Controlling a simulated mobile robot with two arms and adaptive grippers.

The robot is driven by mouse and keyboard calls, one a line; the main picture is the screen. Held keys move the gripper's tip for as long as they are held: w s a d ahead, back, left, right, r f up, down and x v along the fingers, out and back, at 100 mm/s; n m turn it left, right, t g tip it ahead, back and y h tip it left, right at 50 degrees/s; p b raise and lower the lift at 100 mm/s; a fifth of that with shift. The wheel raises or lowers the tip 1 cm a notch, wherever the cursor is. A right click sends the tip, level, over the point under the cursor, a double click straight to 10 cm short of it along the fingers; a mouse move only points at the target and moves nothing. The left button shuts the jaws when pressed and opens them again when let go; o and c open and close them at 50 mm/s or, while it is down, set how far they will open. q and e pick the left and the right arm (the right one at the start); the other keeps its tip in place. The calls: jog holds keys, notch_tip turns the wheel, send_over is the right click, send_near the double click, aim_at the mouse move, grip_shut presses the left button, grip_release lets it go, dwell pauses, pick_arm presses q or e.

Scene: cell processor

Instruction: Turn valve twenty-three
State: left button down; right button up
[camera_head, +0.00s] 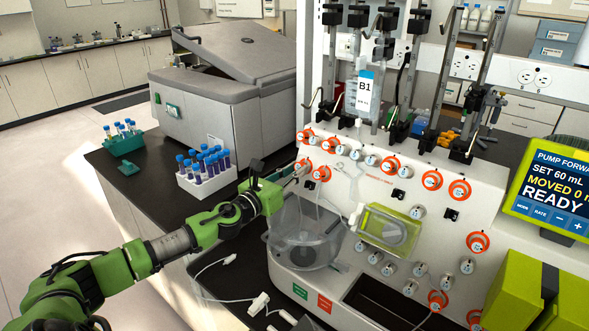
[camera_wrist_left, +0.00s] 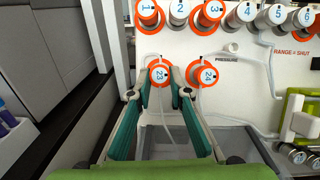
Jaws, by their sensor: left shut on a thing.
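Valve twenty-three (camera_wrist_left: 161,76) is a white, numbered knob on an orange ring, low on the left of the cell processor's white panel (camera_head: 392,166). My left gripper (camera_wrist_left: 163,82) has one finger on each side of this knob and is shut on it. In the head view, my left gripper (camera_head: 298,172) reaches the panel's left edge from the left and partly hides the valve. Valve twenty-four (camera_wrist_left: 208,76), also on an orange ring, sits just right of it, close to the right finger. My right gripper is not in view.
Numbered valves, including valve one (camera_wrist_left: 147,10) and valve three (camera_wrist_left: 212,10), line up above. A clear bowl (camera_head: 305,235) stands below the gripper. Thin tubing hangs in front of the panel. A tube rack (camera_head: 206,183) and a grey centrifuge (camera_head: 225,85) stand left.

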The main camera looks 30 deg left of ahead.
pick_arm(q)
jog(key=shift+w+d+r+n+g+y+p, duration=0.15)
jog(key=shift+n+g+y+p, duration=0.75)
jog(key=shift+n+p, duration=1.85)
jog(key=shift+s+d+r+n+g+y+p, duration=0.15)
jog(key=shift+n+g+y+p, duration=1.2)
jog(key=shift+n, duration=2.45)
jog(key=shift+w+d+r+n+g+y+p, duration=0.2)
jog(key=shift+n+y+p, duration=0.45)
jog(key=shift+n+p, duration=2.35)
jog(key=shift+n+b, duration=0.3)
jog(key=shift+n, duration=0.15)
jog(key=c, duration=1.9)
grip_release()
jog(key=v, duration=1.2)
jog(key=shift+r, duration=0.1)
